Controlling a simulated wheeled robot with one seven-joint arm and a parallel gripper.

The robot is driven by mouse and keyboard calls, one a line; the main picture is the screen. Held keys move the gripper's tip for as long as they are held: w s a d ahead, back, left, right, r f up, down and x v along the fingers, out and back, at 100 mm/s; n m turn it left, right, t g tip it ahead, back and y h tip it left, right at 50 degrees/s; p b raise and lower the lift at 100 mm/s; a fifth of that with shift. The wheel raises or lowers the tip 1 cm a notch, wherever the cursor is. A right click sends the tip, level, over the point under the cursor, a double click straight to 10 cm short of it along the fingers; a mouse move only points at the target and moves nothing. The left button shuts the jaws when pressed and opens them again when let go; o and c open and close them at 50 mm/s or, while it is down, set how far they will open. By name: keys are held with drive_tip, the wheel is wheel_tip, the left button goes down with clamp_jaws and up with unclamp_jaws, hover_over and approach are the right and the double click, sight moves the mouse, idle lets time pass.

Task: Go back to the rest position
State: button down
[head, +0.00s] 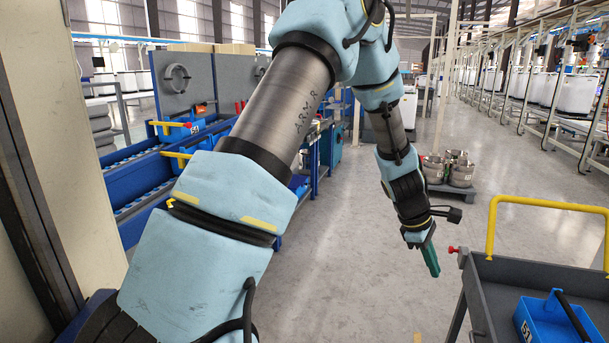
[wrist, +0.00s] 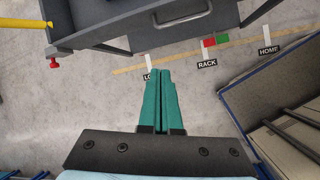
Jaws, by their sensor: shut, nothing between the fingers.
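My gripper (head: 431,262) hangs below my arm in the head view, over bare floor to the left of a dark cart. Its green fingers point down and show no object between them. In the wrist view my gripper (wrist: 165,72) is shut, with the two green fingers side by side. Beyond the fingertips the floor has a tan line with small signs, reading RACK (wrist: 207,63) and HOME (wrist: 268,51). A third sign is partly hidden behind the fingers.
A dark cart (head: 530,275) with a yellow handle (head: 545,203) and a blue bin (head: 550,320) stands at the right. Metal canisters (head: 461,172) sit on a low pallet behind the gripper. Blue workbenches (head: 140,185) line the left. The aisle floor between is clear.

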drive_tip(key=w+a+r+m+t+y, duration=0.1)
drive_tip(key=a+r+m, duration=0.2)
drive_tip(key=a, duration=0.7)
drive_tip(key=w+a+r+m+t+y, duration=0.1)
drive_tip(key=a+r+m, duration=0.15)
drive_tip(key=a, duration=0.65)
drive_tip(key=s+a+r+m+y, duration=0.1)
drive_tip(key=s+a+r+m, duration=0.1)
drive_tip(key=a, duration=0.8)
drive_tip(key=s+a+r+m+y, duration=0.2)
drive_tip(key=s+a+m, duration=0.1)
drive_tip(key=a, duration=0.6)
drive_tip(key=shift+s+a+t, duration=0.3)
drive_tip(key=shift+s+a, duration=0.05)
drive_tip(key=shift+s, duration=0.55)
